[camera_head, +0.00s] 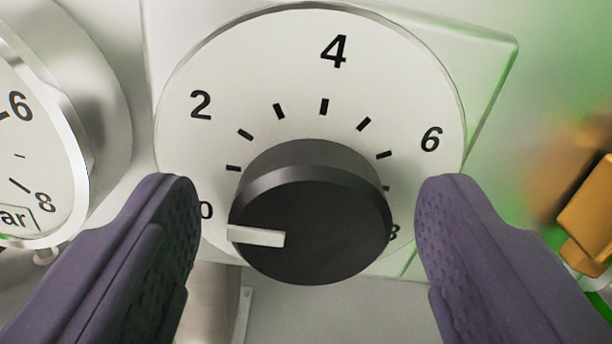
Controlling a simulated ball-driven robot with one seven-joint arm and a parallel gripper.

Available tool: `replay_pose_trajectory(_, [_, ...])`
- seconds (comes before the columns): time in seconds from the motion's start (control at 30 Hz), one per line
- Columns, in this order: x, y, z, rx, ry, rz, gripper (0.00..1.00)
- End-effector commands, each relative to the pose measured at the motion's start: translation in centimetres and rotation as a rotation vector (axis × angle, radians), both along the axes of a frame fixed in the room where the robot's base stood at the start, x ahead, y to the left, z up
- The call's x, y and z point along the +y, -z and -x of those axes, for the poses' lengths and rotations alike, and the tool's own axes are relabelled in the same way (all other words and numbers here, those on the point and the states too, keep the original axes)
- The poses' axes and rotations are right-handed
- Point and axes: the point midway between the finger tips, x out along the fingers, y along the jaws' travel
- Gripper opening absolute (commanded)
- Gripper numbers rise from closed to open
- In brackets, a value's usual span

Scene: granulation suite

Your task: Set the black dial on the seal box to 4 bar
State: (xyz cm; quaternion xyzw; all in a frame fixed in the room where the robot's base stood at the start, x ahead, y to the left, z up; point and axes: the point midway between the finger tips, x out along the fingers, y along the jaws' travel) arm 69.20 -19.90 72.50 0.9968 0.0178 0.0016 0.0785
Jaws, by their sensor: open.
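The black dial (325,235) sits at the middle of a round white scale plate (400,80) marked 0, 2, 4, 6 and 8. The 4 is at the top of the scale. The dial's white pointer (257,236) points left, at about the 0 mark. My gripper (308,195) is open, with one purple finger left of the dial and the other right of it. Gaps show between the fingers and the dial, so neither seems to touch it. The left finger partly covers the 0, and the dial's edge partly hides the 8.
A round gauge (25,150) with a metal rim, showing 6, 8 and the letters "ar", stands close at the left. A blurred orange-yellow part (590,215) is at the right edge. A pale post is below the scale plate.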

Motion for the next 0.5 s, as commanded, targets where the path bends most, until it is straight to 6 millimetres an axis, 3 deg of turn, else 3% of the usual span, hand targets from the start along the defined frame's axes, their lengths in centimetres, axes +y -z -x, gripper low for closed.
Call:
replay_pose_trajectory(0.23, [0.01, -0.08, -0.17, 0.0, 0.0, 0.0, 0.72])
replay_pose_trajectory(0.4, [0.01, -0.07, -0.15, 0.0, 0.0, 0.0, 0.33])
replay_pose_trajectory(0.5, [0.0, -0.06, -0.14, 0.001, 0.0, 0.0, 0.16])
